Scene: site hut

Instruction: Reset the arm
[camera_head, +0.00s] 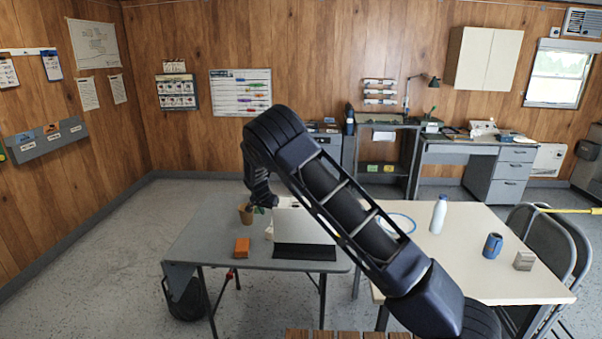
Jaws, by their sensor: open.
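My black arm rises from the bottom right, bends at an elbow at the upper middle and hangs down over the grey table (205,250). My gripper (262,204) is at its lower end, small and dark, seen side on. It is open, and no held thing shows in it. It is close to a brown pot with a small plant (246,214) in the picture; I cannot tell whether they touch. An orange block (242,247) and a white-and-black laptop-like thing (304,252) are on the same table. My arm partly hides the laptop-like thing.
A cream table (475,272) on the right holds a white bottle (438,214), a blue mug (492,245), a grey block (523,260) and a blue ring (404,220) partly behind my arm. Folding chairs (570,245) stand at its right. The floor at left is mostly clear.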

